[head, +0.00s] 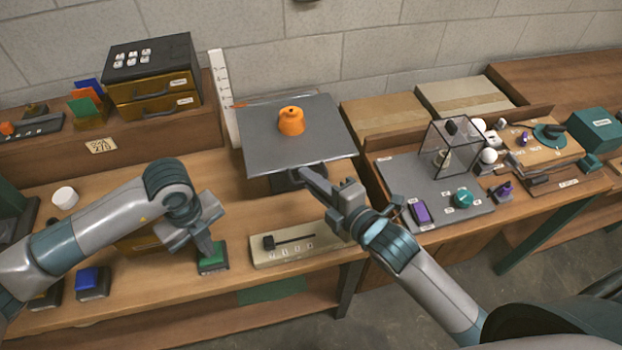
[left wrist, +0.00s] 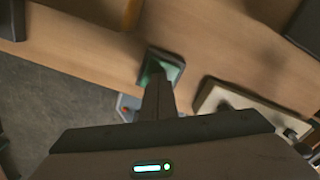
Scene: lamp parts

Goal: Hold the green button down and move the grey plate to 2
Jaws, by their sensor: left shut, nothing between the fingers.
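The green button (head: 213,263) sits on a dark base near the table's front edge. My left gripper (head: 209,249) is shut and empty, with its fingertips pointing down at the button. In the left wrist view the fingers overlap the green button (left wrist: 172,68); whether it is pressed in is hard to tell. The grey plate (head: 325,135) is raised above the table and carries an orange knobbed weight (head: 291,121). My right gripper (head: 308,179) is at the plate's front edge, by a dark part under it. Its fingers are too small to read. An upright white scale (head: 223,98) stands at the plate's left.
A slider box (head: 300,243) lies right of the green button. A blue button (head: 92,281) and a white cylinder (head: 65,198) are at left. A grey board (head: 435,190) with a glass case (head: 450,148) is at right. Bare tabletop lies left of the plate.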

